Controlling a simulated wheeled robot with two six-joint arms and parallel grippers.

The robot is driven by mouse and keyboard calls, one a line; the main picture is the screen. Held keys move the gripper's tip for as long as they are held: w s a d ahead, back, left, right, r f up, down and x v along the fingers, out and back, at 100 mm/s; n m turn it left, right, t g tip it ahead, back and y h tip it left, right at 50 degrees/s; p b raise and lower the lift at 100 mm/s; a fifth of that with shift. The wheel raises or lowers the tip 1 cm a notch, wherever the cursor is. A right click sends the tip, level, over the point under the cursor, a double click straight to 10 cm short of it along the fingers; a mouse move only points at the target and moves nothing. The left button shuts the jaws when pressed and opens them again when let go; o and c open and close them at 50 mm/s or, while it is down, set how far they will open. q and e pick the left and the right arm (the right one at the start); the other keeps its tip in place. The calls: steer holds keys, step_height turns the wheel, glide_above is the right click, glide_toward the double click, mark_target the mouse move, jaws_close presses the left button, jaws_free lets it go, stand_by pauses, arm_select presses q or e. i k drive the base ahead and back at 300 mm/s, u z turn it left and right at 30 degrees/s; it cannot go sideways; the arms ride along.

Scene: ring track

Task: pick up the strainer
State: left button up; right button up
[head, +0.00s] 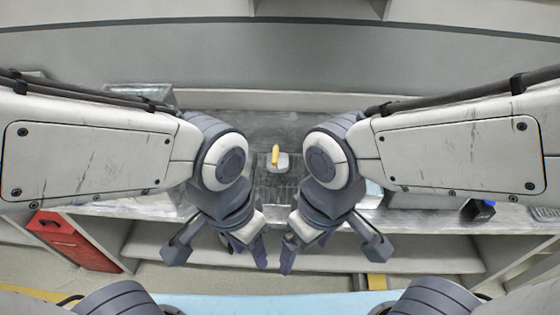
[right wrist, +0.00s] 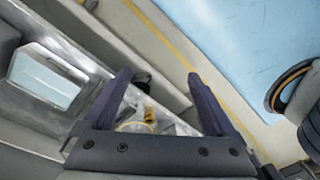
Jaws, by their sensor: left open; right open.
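A small item with a yellow handle and a pale part (head: 276,156) lies between my two arms in the head view, over a dark grid-like surface. It may be the strainer, but it is too small to be sure. In the right wrist view a yellow piece (right wrist: 150,113) beside a pale rounded rim shows low between the fingers, partly hidden by the gripper body. My left gripper (head: 248,250) and my right gripper (head: 300,248) both point down, open and empty, in front of the counter edge. The right gripper's fingers (right wrist: 158,77) are spread wide.
The grey counter (head: 120,208) runs across, with open shelf space below. A clear container (head: 140,95) stands at the back left. A small dark box (head: 478,210) sits at the right. A red panel (head: 72,241) is at lower left. My arms hide much of the counter.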

mark_target(276, 162)
steer(key=k, duration=1.25)
steer(key=u, duration=0.5)
steer(key=i, duration=0.45)
steer(key=u, duration=0.55)
steer(key=i, duration=1.55)
steer(key=z, duration=0.75)
